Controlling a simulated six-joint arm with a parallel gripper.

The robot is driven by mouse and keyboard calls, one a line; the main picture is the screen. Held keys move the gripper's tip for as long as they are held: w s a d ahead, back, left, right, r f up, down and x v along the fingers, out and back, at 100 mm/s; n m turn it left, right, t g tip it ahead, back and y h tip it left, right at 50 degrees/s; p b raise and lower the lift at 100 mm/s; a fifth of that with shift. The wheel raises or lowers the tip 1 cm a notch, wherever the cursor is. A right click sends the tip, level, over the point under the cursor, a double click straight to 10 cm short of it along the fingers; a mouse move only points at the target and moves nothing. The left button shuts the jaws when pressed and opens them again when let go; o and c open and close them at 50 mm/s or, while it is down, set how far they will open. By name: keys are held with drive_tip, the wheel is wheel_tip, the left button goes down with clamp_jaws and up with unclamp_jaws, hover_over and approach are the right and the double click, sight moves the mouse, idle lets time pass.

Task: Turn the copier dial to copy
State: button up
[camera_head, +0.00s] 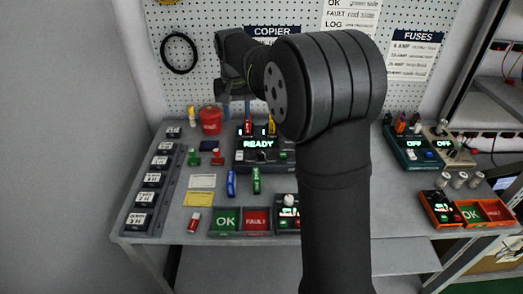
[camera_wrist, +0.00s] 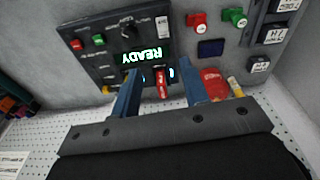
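The copier (camera_head: 245,156) is a dark box with a lit green READY display, on the table below the COPIER sign. In the wrist view the copier (camera_wrist: 110,48) appears upside down. A small dark knob (camera_wrist: 127,29), which looks like the dial, sits beyond the display; its pointer setting is too small to read. A red stick (camera_wrist: 162,84) stands at the copier's back edge. My gripper (camera_wrist: 160,82) is open, its two blue-grey fingers apart with the red stick seen between them; no contact is visible. In the head view my gripper (camera_head: 236,92) is above the copier's back left, partly hidden by my arm.
OK (camera_head: 226,220) and FAULT (camera_head: 256,220) trays are at the front edge. A pegboard (camera_head: 200,70) rises behind. Other devices (camera_head: 420,147) stand right.

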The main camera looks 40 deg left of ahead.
sight(261, 152)
drive_tip(key=shift+o, duration=0.7)
drive_tip(key=w+d+n, duration=0.2)
drive_tip(key=w+n, duration=0.4)
drive_tip(key=shift+d+r+n+g+h, duration=0.25)
drive_tip(key=shift+r+n+g+h, duration=0.15)
drive_tip(key=shift+n, duration=0.6)
drive_tip(key=f, duration=1.7)
drive_tip(key=shift+w+d+f, duration=0.15)
drive_tip(key=shift+w+d, duration=0.1)
drive_tip(key=shift+w, duration=0.1)
drive_tip(key=c, duration=1)
